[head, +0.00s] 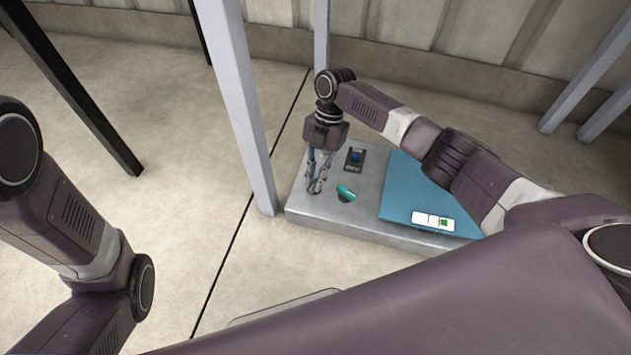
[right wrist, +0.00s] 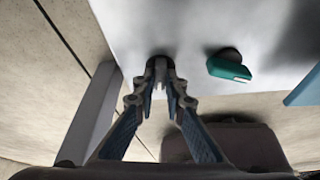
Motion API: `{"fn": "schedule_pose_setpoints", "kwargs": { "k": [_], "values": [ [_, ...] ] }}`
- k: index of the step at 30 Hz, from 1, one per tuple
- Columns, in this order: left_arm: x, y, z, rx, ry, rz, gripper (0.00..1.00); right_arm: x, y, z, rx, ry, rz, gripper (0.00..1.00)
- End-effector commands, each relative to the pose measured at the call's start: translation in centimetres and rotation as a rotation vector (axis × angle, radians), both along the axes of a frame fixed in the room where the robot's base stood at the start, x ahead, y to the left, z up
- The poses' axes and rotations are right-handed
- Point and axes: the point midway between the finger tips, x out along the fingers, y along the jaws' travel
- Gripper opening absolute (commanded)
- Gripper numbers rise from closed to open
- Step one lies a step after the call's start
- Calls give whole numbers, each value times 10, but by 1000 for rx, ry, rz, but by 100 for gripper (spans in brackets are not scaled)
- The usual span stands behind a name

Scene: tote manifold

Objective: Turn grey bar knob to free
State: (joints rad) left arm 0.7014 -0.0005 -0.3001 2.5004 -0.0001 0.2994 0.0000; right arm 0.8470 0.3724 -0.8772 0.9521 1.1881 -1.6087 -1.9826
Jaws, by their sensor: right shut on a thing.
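The grey bar knob (right wrist: 161,66) sits on the grey panel and is mostly hidden between my fingertips in the right wrist view. My right gripper (head: 316,189) points down at the left part of the grey panel (head: 370,225) in the head view. Its fingers also show in the right wrist view (right wrist: 161,88), closed in on the bar knob.
A teal knob (head: 346,193) stands close to the right of my right gripper. Behind it is a dark plate with a blue part (head: 355,157). A grey post (head: 240,110) rises just left.

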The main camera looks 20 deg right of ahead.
Motion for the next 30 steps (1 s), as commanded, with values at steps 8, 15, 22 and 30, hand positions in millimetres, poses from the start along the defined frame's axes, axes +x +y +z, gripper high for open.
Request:
{"fn": "schedule_pose_setpoints", "kwargs": {
  "k": [8,15,22,30],
  "values": [
    [0,0,-11,1,0,0,40,0,1,-1,-1,1,149,0],
    [0,0,-13,1,-1,0,40,0,1,-1,-1,1,203,0],
    [0,0,-13,1,-1,0,40,0,1,0,-1,1,214,0],
    [0,0,-13,1,0,0,40,0,0,-1,-1,0,214,15]
  ]
}}
